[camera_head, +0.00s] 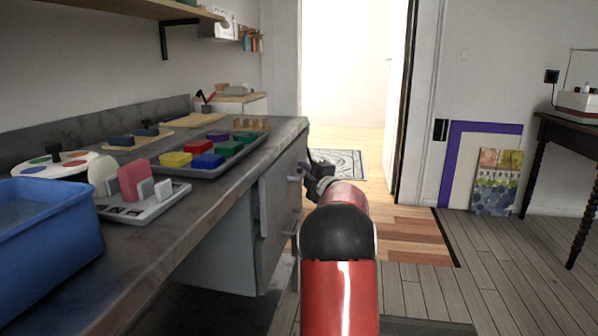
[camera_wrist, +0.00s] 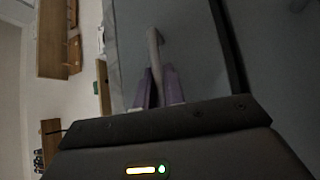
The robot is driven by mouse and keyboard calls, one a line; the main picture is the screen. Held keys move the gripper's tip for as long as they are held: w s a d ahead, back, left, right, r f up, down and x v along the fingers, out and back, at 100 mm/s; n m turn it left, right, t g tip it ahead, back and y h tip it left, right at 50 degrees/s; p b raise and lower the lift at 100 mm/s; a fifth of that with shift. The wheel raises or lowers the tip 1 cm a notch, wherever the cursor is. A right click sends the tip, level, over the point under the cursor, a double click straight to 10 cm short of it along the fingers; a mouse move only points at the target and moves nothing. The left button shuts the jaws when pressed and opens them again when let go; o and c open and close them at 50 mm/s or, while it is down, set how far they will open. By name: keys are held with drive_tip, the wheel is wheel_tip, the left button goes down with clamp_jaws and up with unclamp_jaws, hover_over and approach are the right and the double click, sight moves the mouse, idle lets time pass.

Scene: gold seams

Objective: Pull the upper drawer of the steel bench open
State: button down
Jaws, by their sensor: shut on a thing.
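The steel bench (camera_head: 130,255) runs along the left in the head view, with grey drawer fronts on its right side below the top. The upper drawer (camera_head: 275,190) shows its front edge-on in the head view; its grey front (camera_wrist: 190,40) fills much of the wrist view. A pale curved handle (camera_wrist: 154,48) stands on that front. My gripper (camera_wrist: 158,88) has its purple fingers on both sides of the handle and is shut on it. In the head view my gripper (camera_head: 302,172) is at the drawer front, partly hidden by my red arm. How far the drawer stands out is hard to tell.
The bench top holds a blue bin (camera_head: 45,235), a tray of coloured blocks (camera_head: 165,168) and a grey holder (camera_head: 150,203). A doorway (camera_head: 345,90) is behind. A dark side table (camera_head: 570,130) stands at right. Wooden floor (camera_head: 500,260) right of my arm is clear.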

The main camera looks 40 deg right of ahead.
drive_tip(key=s+d, duration=1.4)
drive_tip(key=s, duration=0.3)
drive_tip(key=shift+d, duration=0.25)
drive_tip(key=shift+f, duration=0.1)
drive_tip(key=c, duration=1.5)
unclamp_jaws()
drive_tip(key=s, duration=0.5)
drive_tip(key=s+f, duration=0.1)
drive_tip(key=s, duration=0.1)
drive_tip(key=shift+s+a, duration=0.3)
drive_tip(key=shift+a, duration=0.05)
drive_tip(key=shift+s, duration=0.1)
